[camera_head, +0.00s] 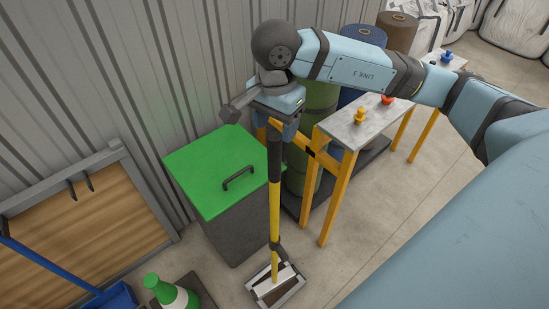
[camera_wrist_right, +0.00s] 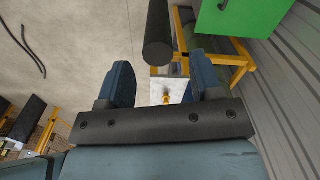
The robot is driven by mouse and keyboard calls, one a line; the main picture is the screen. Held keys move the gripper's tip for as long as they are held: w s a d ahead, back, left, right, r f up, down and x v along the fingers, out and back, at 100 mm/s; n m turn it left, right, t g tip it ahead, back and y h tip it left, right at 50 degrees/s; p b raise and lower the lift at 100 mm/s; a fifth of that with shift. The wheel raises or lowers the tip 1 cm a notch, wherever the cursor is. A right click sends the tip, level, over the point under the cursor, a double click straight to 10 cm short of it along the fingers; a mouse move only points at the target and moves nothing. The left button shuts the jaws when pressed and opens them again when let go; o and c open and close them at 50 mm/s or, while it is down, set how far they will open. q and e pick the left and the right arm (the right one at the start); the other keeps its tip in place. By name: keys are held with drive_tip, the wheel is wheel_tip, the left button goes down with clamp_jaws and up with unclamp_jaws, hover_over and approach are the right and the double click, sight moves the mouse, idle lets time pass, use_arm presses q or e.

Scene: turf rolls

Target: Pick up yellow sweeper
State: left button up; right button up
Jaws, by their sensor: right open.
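The yellow sweeper (camera_head: 275,205) stands upright in front of the green-lidded bin in the head view. It has a yellow shaft, a black upper grip and a head at the floor. My right gripper (camera_head: 283,128) is at the top of the black grip, pointing down. In the right wrist view the end of the black grip (camera_wrist_right: 158,35) lines up with the gap between the two open blue fingers (camera_wrist_right: 165,82). I cannot tell how far it sits between them, or whether they touch. My left gripper is not in view.
A yellow-legged table (camera_head: 345,127) with small knobs stands right of the sweeper. A blue-handled tool (camera_head: 50,262) and green-white cone (camera_head: 165,292) are at lower left.

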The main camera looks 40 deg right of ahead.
drive_tip(key=f, duration=0.4)
drive_tip(key=shift+s+a+f, duration=0.1)
drive_tip(key=shift+a+f, duration=0.1)
drive_tip(key=shift+c, duration=0.4)
clamp_jaws()
drive_tip(key=shift+r, duration=0.1)
idle(0.8)
